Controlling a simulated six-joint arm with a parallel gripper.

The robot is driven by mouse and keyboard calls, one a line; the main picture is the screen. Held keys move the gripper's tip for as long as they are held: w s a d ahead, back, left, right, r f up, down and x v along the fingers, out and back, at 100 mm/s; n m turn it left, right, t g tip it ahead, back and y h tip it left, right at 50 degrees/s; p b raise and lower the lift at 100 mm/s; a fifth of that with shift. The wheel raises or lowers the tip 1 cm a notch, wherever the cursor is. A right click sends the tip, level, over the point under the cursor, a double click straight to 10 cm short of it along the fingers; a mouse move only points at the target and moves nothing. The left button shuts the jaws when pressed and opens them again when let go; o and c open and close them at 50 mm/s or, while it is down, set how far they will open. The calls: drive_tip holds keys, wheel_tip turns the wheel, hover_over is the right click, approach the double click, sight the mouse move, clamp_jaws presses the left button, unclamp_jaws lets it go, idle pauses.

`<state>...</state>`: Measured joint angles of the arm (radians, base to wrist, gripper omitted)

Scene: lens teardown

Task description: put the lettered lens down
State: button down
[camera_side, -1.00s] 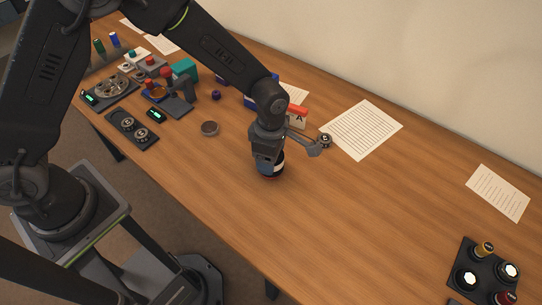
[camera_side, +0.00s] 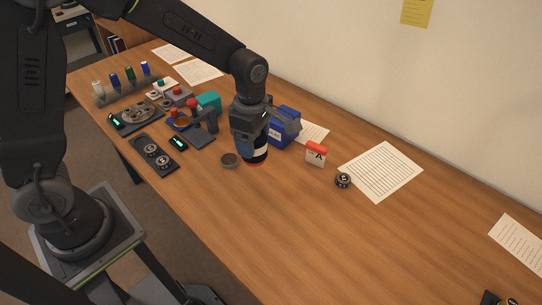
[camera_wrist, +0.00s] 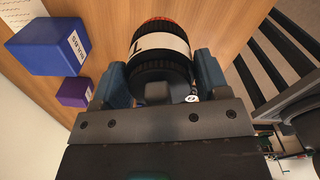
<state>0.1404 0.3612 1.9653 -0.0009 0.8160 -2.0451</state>
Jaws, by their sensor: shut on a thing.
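My gripper (camera_side: 251,138) is shut on the lettered lens (camera_side: 257,152), a dark cylinder with a white band and a red ring at its lower end. In the wrist view the lens (camera_wrist: 160,47) sits between the blue fingers of my gripper (camera_wrist: 160,82). A dark mark shows on its white band, only partly readable, and its near end is hidden by the gripper.
A blue box (camera_side: 287,124) stands close behind the gripper. A black tray (camera_side: 155,157) and several devices lie left. The front middle table (camera_side: 310,230) is clear.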

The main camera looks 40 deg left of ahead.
drive_tip(key=shift+a+r, duration=0.35)
drive_tip(key=shift+a, duration=0.1)
drive_tip(key=w+d+m, duration=0.2)
drive_tip(key=d+m, duration=0.4)
drive_tip(key=d, duration=0.4)
drive_tip(key=w+d+m, duration=0.2)
drive_tip(key=d+m, duration=0.4)
drive_tip(key=d, duration=0.4)
drive_tip(key=shift+m, duration=0.4)
drive_tip(key=shift+s+d+f, duration=0.6)
drive_tip(key=shift+d+f, duration=1.15)
drive_tip(key=shift+d, duration=0.2)
drive_tip(key=shift+s+d+f, duration=0.55)
drive_tip(key=shift+d+f, duration=1.25)
drive_tip(key=shift+d, duration=0.15)
drive_tip(key=shift+s+d+f, duration=0.6)
drive_tip(key=shift+d+f, duration=1.15)
drive_tip(key=shift+d, duration=0.2)
drive_tip(key=shift+f, duration=0.3)
